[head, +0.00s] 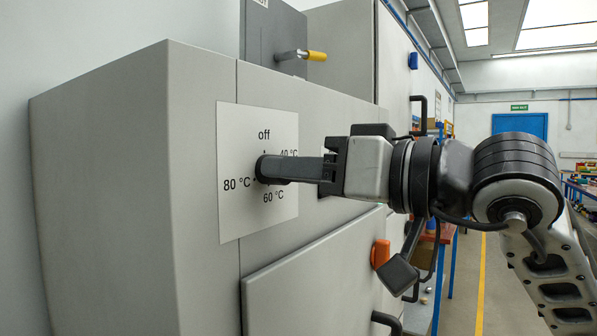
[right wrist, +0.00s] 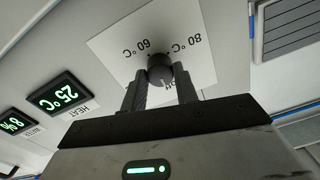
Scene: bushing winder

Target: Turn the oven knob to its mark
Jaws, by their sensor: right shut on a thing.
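The oven knob (head: 266,168) is black and round. It sits on a white dial plate (head: 232,208) marked off, 40 °C, 60 °C and 80 °C on the grey front. My right gripper (head: 277,168) reaches in from the right and is shut on the knob. In the right wrist view the knob (right wrist: 160,66) shows between the two dark fingers of the gripper (right wrist: 159,84). A small pale line shows on the knob's near side in that view. The fingers hide part of the dial's lettering. My left gripper is not in view.
A yellow-ended lever (head: 316,56) projects above. A clear aisle lies at right.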

